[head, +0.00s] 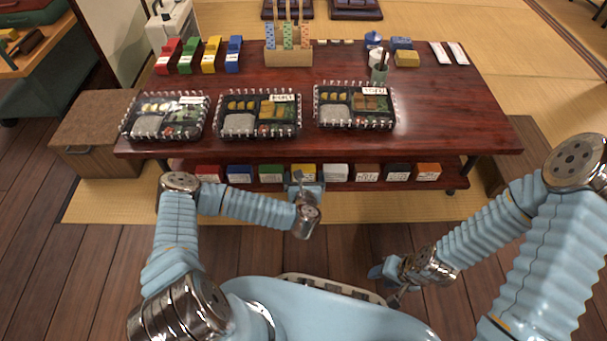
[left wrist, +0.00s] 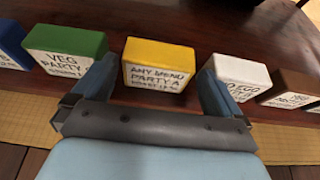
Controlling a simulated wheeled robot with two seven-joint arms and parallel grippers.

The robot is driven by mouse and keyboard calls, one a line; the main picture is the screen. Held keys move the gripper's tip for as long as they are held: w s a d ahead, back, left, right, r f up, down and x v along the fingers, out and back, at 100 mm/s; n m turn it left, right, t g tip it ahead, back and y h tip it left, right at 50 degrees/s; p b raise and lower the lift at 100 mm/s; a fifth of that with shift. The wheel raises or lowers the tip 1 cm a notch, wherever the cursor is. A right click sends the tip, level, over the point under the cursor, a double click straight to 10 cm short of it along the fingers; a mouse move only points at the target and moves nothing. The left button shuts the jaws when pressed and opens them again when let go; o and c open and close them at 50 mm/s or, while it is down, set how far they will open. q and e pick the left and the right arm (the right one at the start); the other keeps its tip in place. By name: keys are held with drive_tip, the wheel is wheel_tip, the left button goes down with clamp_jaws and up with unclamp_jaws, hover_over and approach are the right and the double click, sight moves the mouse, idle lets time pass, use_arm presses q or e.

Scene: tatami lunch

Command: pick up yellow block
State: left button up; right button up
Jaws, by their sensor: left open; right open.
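A yellow block (head: 303,170) with a white label stands in a row of coloured blocks on the low shelf under the table's front edge. In the left wrist view the yellow block (left wrist: 158,55) is centred, its label reading "ANY MENU PARTY A". My left gripper (head: 305,180) is open in front of it; in the left wrist view its two fingers (left wrist: 154,78) show to the left and right of the block, with nothing held. Whether they touch it I cannot tell. My right gripper (head: 385,285) is low near my base, away from the shelf.
A green block (left wrist: 66,42) and a white block (left wrist: 240,72) flank the yellow one, with small gaps. The dark red table (head: 450,110) above the shelf carries bento boxes (head: 260,115) along its front. Wooden floor (head: 100,225) is open in front.

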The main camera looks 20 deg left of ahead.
use_arm(q)
drive_tip(key=x, duration=0.4)
drive_tip(key=shift+a+f+b, duration=0.1)
drive_tip(key=shift+f+b, duration=0.05)
drive_tip(key=shift+b, duration=0.25)
drive_tip(key=shift+s, duration=0.1)
drive_tip(key=c, duration=0.8)
